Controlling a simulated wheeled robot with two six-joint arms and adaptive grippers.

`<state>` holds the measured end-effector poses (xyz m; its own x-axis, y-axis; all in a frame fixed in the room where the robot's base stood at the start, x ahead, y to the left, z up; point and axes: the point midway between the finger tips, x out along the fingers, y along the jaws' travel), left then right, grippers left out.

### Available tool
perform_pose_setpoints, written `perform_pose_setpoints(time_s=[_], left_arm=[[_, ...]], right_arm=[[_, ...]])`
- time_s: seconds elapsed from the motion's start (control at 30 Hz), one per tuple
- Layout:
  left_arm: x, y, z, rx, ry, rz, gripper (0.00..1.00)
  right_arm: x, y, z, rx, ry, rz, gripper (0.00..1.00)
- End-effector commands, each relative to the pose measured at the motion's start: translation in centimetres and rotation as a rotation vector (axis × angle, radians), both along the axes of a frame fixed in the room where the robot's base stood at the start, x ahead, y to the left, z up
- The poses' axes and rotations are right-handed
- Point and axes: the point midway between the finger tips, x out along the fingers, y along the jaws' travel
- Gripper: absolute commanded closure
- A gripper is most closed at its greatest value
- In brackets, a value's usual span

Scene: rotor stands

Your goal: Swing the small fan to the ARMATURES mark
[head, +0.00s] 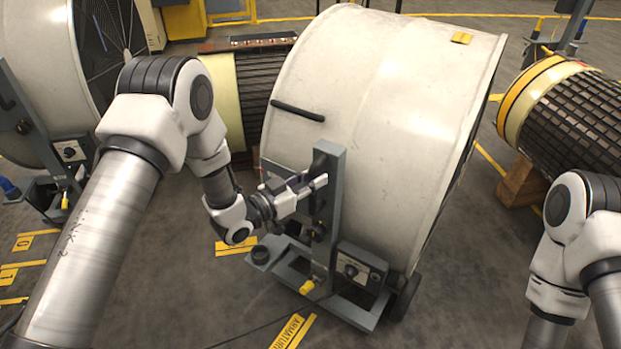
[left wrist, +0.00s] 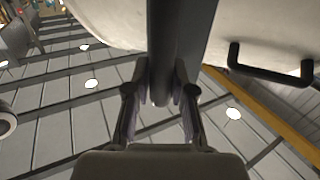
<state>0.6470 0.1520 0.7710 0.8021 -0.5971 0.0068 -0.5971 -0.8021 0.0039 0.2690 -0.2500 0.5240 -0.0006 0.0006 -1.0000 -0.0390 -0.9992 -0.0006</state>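A white drum fan (head: 375,130) stands in the middle of the head view on a grey wheeled stand (head: 350,310). The stand has a grey upright (head: 330,205) with a dark handle (head: 322,160) near its top, and a control box with a dial (head: 355,268). My left gripper (head: 312,190) is at this upright. In the left wrist view its fingers (left wrist: 162,90) lie close against both sides of the dark handle bar (left wrist: 165,45). The yellow ARMATURES mark (head: 293,331) is on the floor in front of the stand, partly cut off. My right gripper is out of view.
A second white drum fan (head: 35,70) on a stand is at the left. Dark ribbed rotors stand behind the fan (head: 262,85) and at the right (head: 580,115), the right one on a wooden block (head: 522,185). A cable (head: 250,334) lies on the floor.

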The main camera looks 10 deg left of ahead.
Motion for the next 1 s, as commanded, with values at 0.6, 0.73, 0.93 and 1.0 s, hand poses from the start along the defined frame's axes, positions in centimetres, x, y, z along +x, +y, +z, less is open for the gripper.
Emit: perform_pose_setpoints(time_s=[0.6,0.73,0.93,1.0], left_arm=[[-0.3,-0.2,-0.1,0.002,0.003,-0.009,0.53],[-1.3,0.8,-0.2,0.001,0.007,-0.005,0.53],[-5.2,3.7,-0.2,-0.003,0.007,-0.004,0.53],[-6.6,4.9,-0.2,-0.003,0.008,-0.003,0.53]], right_arm=[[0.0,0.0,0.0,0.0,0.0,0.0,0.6],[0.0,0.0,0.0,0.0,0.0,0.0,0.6],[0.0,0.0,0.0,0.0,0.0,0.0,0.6],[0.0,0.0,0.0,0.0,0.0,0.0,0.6]])
